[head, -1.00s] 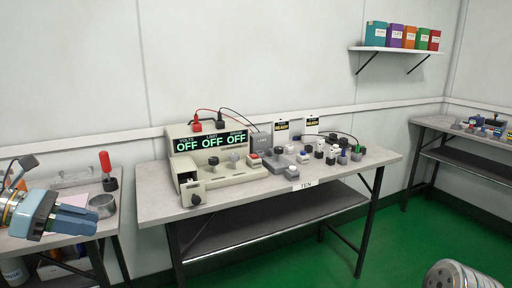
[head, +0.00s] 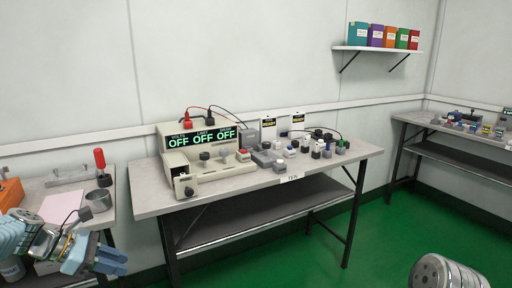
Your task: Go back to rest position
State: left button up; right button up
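My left gripper (head: 108,262) is at the lower left, below and in front of the left table's front edge. Its blue fingers point right and look close together, but I cannot tell whether a gap lies between them. No object shows in it. My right arm shows only as a grey metal cylinder (head: 447,272) at the lower right edge. The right gripper is out of view. A beige power unit (head: 205,150) with three green OFF displays stands on the middle table (head: 230,190).
Several small testers stand right of the power unit. A wall shelf (head: 378,48) holds coloured boxes. Another table (head: 470,135) is at right. Green floor is open at right.

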pick_arm(q)
jog(key=s+d+f+m+g+y, duration=0.1)
jog(key=d+f+m, duration=0.25)
jog(key=f, duration=0.65)
jog(key=s+d+f+m+g+y, duration=0.1)
jog(key=d+f+m+g+y, duration=0.3)
jog(key=f, duration=0.6)
jog(key=s+d+f+m+t+h, duration=0.1)
jog(key=d+f+m, duration=0.1)
jog(key=d+f, duration=0.5)
jog(key=s+d+f+m, duration=1)
jog(key=s+f+m, duration=0.1)
jog(key=s+f, duration=0.1)
jog(key=shift+s+d+f, duration=0.25)
jog(key=shift+d+f, duration=0.05)
jog(key=shift+f, duration=0.05)
jog(key=shift+m, duration=0.25)
